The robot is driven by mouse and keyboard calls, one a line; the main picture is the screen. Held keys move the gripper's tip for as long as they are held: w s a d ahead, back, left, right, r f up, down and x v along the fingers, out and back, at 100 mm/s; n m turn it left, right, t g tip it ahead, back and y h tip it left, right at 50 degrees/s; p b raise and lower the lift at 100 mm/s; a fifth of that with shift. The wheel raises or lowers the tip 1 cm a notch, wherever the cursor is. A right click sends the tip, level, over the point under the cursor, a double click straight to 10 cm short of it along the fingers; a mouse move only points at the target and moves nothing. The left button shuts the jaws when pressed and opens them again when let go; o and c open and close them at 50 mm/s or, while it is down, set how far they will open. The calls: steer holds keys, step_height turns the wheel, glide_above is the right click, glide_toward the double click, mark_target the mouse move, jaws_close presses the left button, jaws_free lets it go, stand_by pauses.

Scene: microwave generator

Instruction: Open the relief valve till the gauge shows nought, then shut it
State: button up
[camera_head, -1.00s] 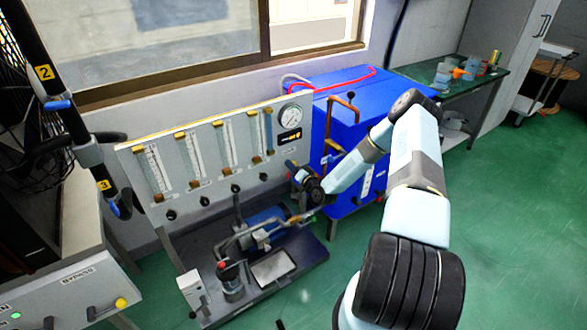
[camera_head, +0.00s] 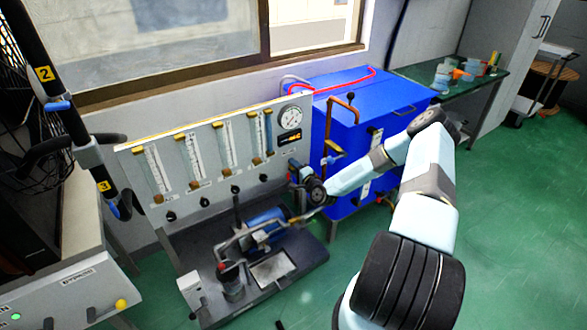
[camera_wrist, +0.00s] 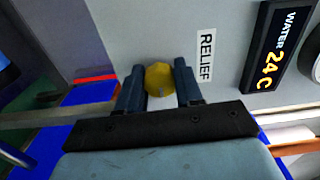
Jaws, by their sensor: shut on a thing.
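The relief valve is a yellow knob (camera_wrist: 160,79) on the grey panel, beside the RELIEF label (camera_wrist: 206,56). My gripper (camera_wrist: 158,82) is shut on this knob, with one dark finger on each side of it. In the head view my gripper (camera_head: 294,168) is at the panel's right end, and the knob is hidden there. The round white gauge (camera_head: 291,117) is on the panel just above my gripper. Its dial is too small for me to read the needle. Only a sliver of a gauge shows at the wrist view's right edge.
The panel has several flow tubes (camera_head: 189,161) with dark knobs below. A pump rig (camera_head: 262,232) stands in front of it. A blue tank (camera_head: 345,125) with a copper pipe (camera_head: 334,130) is close on the right. The green floor (camera_head: 510,220) at right is clear.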

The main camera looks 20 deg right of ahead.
steer(key=shift+s+a+f, duration=0.2)
steer(key=shift+a+f, duration=0.05)
steer(key=shift+a, duration=0.05)
steer(key=o, duration=1)
steer(key=shift+w+d+r, duration=0.1)
steer(key=shift+d, duration=0.05)
steer(key=shift+o, duration=0.2)
steer(key=v, duration=1.3)
steer(key=shift+s, duration=0.35)
steer(key=shift+d, duration=0.1)
